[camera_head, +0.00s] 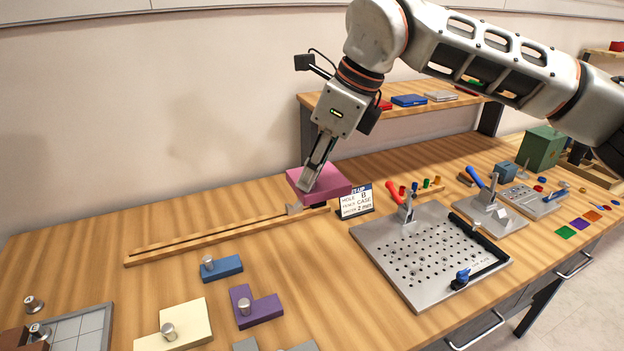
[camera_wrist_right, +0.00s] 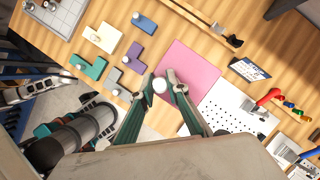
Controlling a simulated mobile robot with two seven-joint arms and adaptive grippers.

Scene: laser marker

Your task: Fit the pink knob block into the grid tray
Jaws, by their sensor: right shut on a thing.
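The pink knob block (camera_head: 325,182) is a flat pink slab held above the back of the table, near the right end of a wooden rail. My right gripper (camera_head: 311,178) points down and is shut on its knob; the fingers mostly hide the knob in the head view. In the right wrist view the pink slab (camera_wrist_right: 190,72) lies beyond the fingertips (camera_wrist_right: 168,86), with the round pale knob top between them. The grid tray (camera_head: 92,329) is at the bottom left, partly cut off; it also shows in the wrist view (camera_wrist_right: 67,18).
Blue (camera_head: 222,268), purple (camera_head: 257,308) and cream (camera_head: 183,323) knob blocks lie between the tray and the held block. The wooden rail (camera_head: 215,237) runs behind them. A small sign (camera_head: 356,201) and a perforated metal plate (camera_head: 410,262) stand to the right.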

